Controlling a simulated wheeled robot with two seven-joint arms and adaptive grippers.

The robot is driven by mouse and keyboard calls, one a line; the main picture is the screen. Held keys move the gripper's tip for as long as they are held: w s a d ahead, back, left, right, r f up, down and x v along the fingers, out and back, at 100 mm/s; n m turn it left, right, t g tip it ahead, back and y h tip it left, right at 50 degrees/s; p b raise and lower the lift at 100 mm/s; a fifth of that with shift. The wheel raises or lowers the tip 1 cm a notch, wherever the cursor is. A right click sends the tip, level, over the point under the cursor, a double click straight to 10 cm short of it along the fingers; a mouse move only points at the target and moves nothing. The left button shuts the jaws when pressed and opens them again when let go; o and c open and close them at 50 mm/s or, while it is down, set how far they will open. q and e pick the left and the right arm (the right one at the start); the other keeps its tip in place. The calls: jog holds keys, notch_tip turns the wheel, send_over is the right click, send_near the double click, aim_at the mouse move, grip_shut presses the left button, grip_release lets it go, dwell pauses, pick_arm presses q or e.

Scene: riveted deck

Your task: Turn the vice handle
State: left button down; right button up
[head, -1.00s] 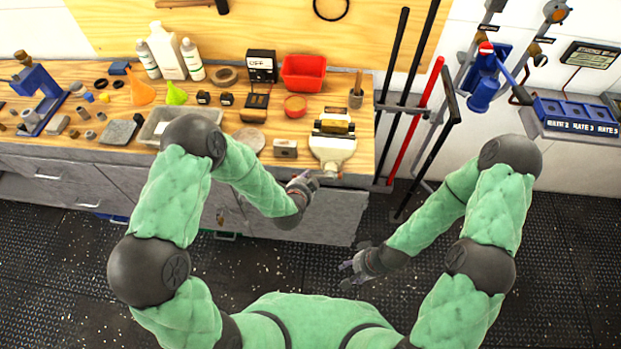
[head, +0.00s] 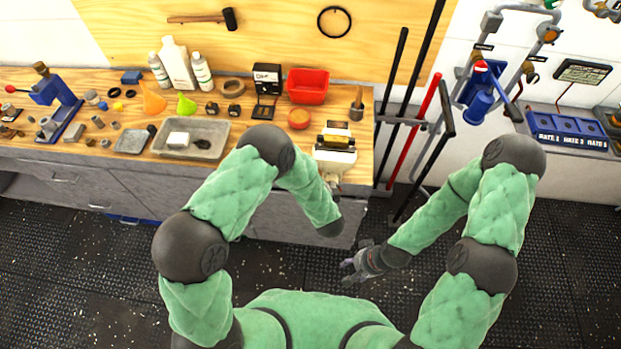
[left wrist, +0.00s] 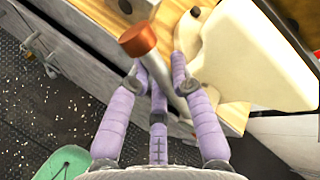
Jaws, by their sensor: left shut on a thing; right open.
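The cream vice (head: 336,148) sits at the right front edge of the wooden bench. In the left wrist view its cream body (left wrist: 250,60) fills the upper right. The vice handle (left wrist: 154,65) is a metal bar with a copper-orange end cap. The purple fingers of my left gripper (left wrist: 158,78) are shut around this bar, just below the cap. In the head view my left forearm mostly hides the handle and left gripper. My right gripper (head: 354,268) is open and empty, low over the floor and away from the bench.
A grey tray (head: 215,150), a red bin (head: 308,86), bottles and small parts crowd the bench (head: 110,140) left of the vice. Long-handled tools (head: 412,125) stand against the wall just right of the bench. The dark floor in front is clear.

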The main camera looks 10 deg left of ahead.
pick_arm(q)
jog(key=shift+s+d+m+y, duration=0.15)
jog(key=shift+s+m+y, duration=0.15)
jog(key=shift+s+f, duration=0.1)
jog(key=c, duration=1.1)
grip_release()
jog(key=shift+r, duration=0.25)
jog(key=v, duration=1.2)
jog(key=shift+f, duration=0.15)
jog(key=shift+f, duration=0.1)
